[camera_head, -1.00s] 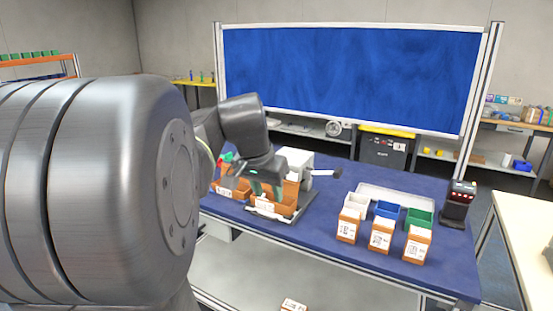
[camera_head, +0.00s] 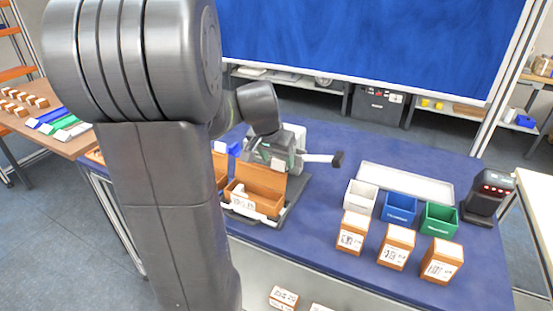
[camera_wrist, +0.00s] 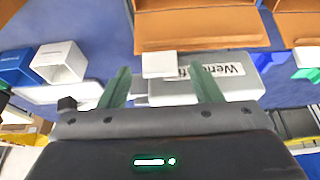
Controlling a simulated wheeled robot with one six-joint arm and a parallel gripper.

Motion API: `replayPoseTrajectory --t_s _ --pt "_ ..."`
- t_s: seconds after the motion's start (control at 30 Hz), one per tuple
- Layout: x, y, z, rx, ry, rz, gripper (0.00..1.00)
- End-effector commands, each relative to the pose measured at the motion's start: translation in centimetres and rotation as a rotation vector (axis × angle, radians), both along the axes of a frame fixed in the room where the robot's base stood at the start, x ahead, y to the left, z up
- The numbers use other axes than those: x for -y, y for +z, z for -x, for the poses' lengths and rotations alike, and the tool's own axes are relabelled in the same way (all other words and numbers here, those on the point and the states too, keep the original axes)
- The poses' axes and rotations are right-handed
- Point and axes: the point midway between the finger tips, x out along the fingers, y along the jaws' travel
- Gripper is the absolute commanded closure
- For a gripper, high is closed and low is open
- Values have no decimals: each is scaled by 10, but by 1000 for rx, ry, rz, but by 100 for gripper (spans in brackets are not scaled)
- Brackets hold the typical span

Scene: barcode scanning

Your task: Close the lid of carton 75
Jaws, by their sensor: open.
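An open brown carton (camera_head: 256,201) with a white label stands on a dark platform on the blue table in the head view. Its lid (camera_head: 262,180) stands up at the back. A second brown carton (camera_head: 220,166) is at its left, mostly hidden by my arm. The label numbers are too small to tell which is carton 75. My gripper (camera_head: 278,163) is behind the raised lid. In the wrist view my gripper's two green fingers (camera_wrist: 164,86) are apart with nothing between them. A brown carton (camera_wrist: 195,28) shows ahead of them there, another (camera_wrist: 298,28) at the upper right.
A grey device (camera_wrist: 215,86) with lettering lies beneath the fingers in the wrist view. White (camera_head: 361,195), blue (camera_head: 399,209) and green (camera_head: 439,219) bins stand right of the carton, with three closed cartons (camera_head: 396,247) before them. A black scanner (camera_head: 487,197) is at the far right.

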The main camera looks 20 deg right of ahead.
Motion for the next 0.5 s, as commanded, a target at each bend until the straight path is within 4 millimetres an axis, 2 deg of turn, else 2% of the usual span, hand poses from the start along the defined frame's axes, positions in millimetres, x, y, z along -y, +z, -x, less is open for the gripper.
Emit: replayPoseTrajectory --t_s 0.17,0.43,0.5 --pt "4 -11 -2 -1 0 0 42" --pt "4 -12 -3 0 0 0 42" --pt "4 -12 -3 0 0 0 54"
